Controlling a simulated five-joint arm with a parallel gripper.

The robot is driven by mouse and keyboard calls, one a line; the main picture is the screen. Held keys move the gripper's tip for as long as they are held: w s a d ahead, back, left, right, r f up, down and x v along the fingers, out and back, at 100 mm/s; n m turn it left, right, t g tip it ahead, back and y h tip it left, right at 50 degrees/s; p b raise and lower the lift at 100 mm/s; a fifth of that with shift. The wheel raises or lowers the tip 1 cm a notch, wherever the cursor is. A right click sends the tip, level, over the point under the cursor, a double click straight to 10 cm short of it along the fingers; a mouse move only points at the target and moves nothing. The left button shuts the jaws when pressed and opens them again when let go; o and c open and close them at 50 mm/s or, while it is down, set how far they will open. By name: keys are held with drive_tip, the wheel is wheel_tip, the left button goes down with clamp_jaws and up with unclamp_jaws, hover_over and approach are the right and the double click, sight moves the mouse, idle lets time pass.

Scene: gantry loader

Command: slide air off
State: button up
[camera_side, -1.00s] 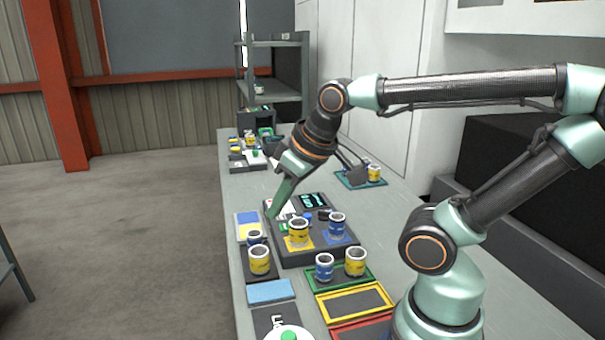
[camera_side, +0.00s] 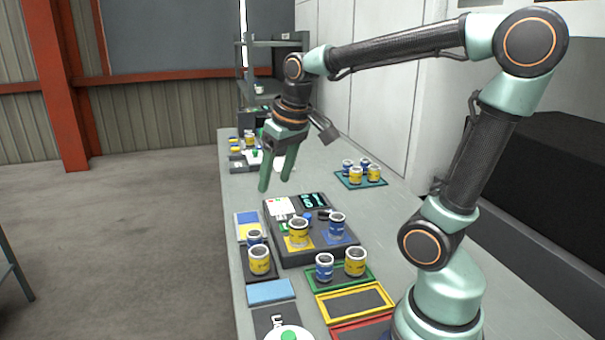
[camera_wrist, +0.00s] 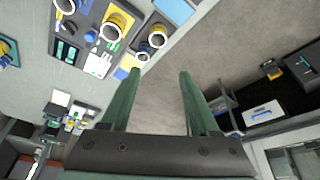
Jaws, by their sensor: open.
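The dark control panel (camera_side: 318,254) lies flat on the bench, with a teal-lit display (camera_side: 313,200), a white label (camera_side: 281,206) and a blue knob (camera_side: 307,218). In the wrist view the panel (camera_wrist: 80,40) is at upper left, with its display (camera_wrist: 66,50), white label (camera_wrist: 97,65) and blue knob (camera_wrist: 91,36). A small green part (camera_wrist: 113,45) shows by the label; I cannot tell whether it is the air slide, or its position. My gripper (camera_side: 276,184) is open and empty, pointing down above the bench beyond the panel. Its fingers (camera_wrist: 159,73) are apart in the wrist view.
Yellow and blue cans (camera_side: 298,231) stand on the panel, with more (camera_side: 259,260) beside it and in a green tray (camera_side: 339,285). Several cans stand on a teal tray (camera_side: 350,182) at the back. A grey shelf (camera_side: 275,88) stands at the far end. Bench between panel and gripper is clear.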

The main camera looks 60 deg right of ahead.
drive_tip(key=w+d+f+m+g, duration=0.1)
drive_tip(key=w+d, duration=0.1)
drive_tip(key=d, duration=0.4)
drive_tip(key=w+d+f+m+g, duration=0.1)
drive_tip(key=w+d+f+m, duration=0.1)
drive_tip(key=d, duration=0.4)
drive_tip(key=m+g, duration=0.2)
hover_over(307, 215)
wheel_tip(307, 215, down, 5)
drive_tip(key=shift+y, duration=0.4)
wheel_tip(307, 215, down, 12)
drive_tip(key=shift+r, duration=0.1)
clamp_jaws()
